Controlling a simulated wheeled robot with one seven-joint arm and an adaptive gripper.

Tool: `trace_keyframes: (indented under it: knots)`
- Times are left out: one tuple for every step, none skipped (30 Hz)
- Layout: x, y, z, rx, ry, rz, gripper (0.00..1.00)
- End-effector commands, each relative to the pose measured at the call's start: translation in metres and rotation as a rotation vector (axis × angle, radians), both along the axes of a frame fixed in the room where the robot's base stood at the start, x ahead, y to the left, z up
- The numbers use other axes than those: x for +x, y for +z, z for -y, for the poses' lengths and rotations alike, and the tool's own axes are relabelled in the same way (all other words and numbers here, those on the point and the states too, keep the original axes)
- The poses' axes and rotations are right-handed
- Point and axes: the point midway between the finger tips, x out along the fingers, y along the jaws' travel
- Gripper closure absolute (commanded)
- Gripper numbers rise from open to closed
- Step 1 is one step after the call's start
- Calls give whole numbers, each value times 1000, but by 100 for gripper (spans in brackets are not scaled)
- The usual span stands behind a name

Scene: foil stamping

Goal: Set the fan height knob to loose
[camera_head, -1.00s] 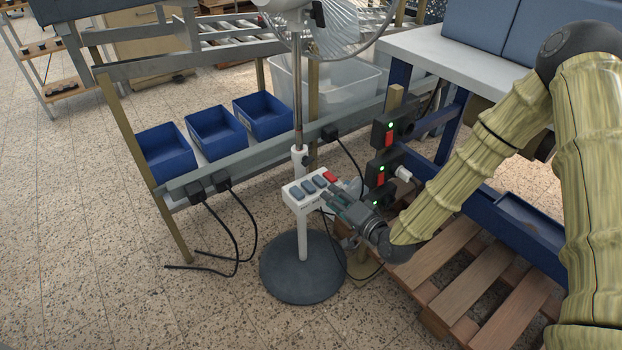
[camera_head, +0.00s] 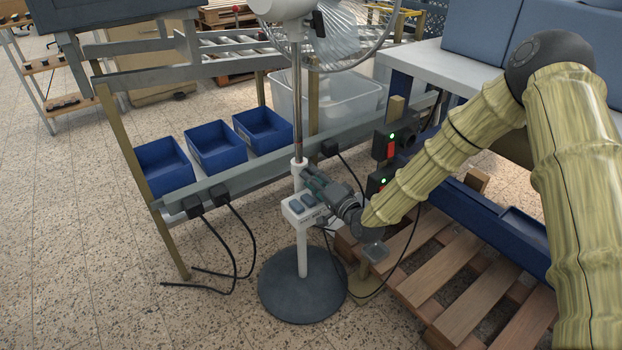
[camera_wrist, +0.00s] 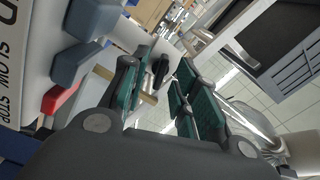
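The fan (camera_head: 290,8) stands on a pole (camera_head: 297,110) over a round dark base (camera_head: 300,290). A white collar (camera_head: 298,172) joins the thin pole to the thicker white lower tube. My gripper (camera_head: 306,176) is beside this collar, just above the button box (camera_head: 300,212). In the wrist view my gripper (camera_wrist: 165,88) is open, its green-padded fingers apart. A small dark part (camera_wrist: 160,70), probably the height knob, shows between or just beyond the fingertips; I cannot tell whether they touch it. In the head view the gripper hides the knob.
The button box's red button (camera_wrist: 60,97) and grey buttons lie close to my gripper in the wrist view. Switch boxes (camera_head: 388,145), a wooden pallet (camera_head: 440,262) and a cable are at right.

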Motion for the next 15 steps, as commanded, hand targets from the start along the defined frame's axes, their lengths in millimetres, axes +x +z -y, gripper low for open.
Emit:
trace_keyframes:
  knots:
    - [3,0,-3,0,1,0,71]
    - [4,0,-4,0,1,0,71]
    - [6,0,-5,1,1,0,71]
    - [7,0,-6,1,0,0,71]
    - [8,0,-6,1,0,0,71]
    - [9,0,-7,1,0,0,71]
    - [9,0,-7,1,0,0,71]
    - [9,0,-7,1,0,0,71]
    - [10,0,-7,1,0,0,71]
    - [10,0,-7,1,0,0,71]
    - [9,0,-7,1,0,0,71]
    - [9,0,-7,1,0,-1,71]
    - [9,0,-7,1,0,-1,71]
    - [9,0,-7,1,0,-1,71]
    - [9,0,-7,1,0,-1,76]
